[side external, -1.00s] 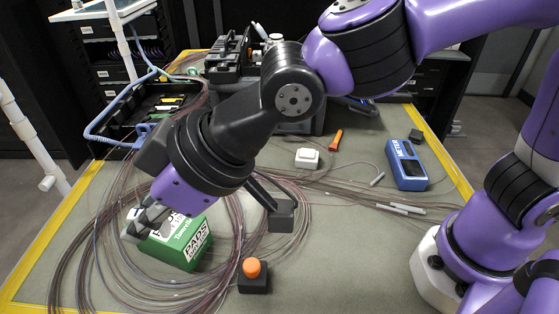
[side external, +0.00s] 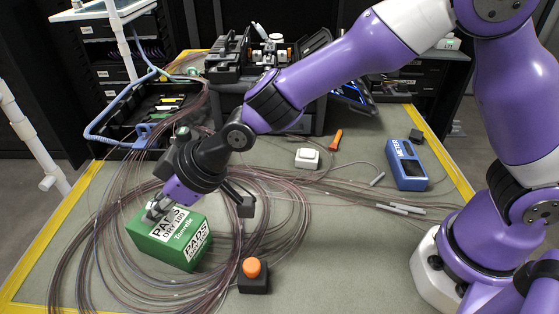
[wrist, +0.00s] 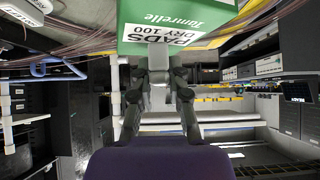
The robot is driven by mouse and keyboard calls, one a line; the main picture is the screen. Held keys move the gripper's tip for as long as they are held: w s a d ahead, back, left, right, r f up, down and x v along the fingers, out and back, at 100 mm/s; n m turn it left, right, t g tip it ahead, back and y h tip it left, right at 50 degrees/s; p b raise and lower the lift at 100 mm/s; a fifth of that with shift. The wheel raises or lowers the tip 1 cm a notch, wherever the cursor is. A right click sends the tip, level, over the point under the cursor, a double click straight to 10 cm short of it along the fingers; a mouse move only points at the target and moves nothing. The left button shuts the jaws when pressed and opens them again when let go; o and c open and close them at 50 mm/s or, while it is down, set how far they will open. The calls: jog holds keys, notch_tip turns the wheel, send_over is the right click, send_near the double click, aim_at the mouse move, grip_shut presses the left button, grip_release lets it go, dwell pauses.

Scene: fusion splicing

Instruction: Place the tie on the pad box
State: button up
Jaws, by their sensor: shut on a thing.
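The pad box (side external: 168,241) is a green carton with white labels, standing on the mat at the left among coils of fibre. It also fills the top middle of the wrist view (wrist: 135,15). My gripper (side external: 155,210) is at the top of the box, over its left part. In the wrist view my gripper (wrist: 160,78) has its fingertips close together, right at the box. It is shut on the tie, a small grey piece that is mostly hidden between the fingers. I cannot tell if the tie touches the box.
Loose fibre coils (side external: 290,235) surround the box. An orange-topped button (side external: 252,268) stands to its right. A white block (side external: 307,158), an orange tool (side external: 336,140) and a blue meter (side external: 406,165) lie farther right. A black tray (side external: 166,105) is at the back left.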

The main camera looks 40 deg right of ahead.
jog(key=shift+f, duration=0.3)
jog(key=o, duration=0.7)
jog(key=shift+o, duration=0.2)
jog(key=shift+s+r, duration=0.1)
jog(key=shift+r, duration=0.2)
jog(key=v, duration=1.1)
jog(key=s+d+r+m+h, duration=0.1)
jog(key=s+d+m+h, duration=0.2)
jog(key=d, duration=0.8)
jog(key=s+d+m+h, duration=0.3)
jog(key=s+d+m, duration=0.3)
jog(key=d, duration=0.6)
jog(key=shift+s+r+g, duration=0.4)
jog(key=shift+s, duration=0.7)
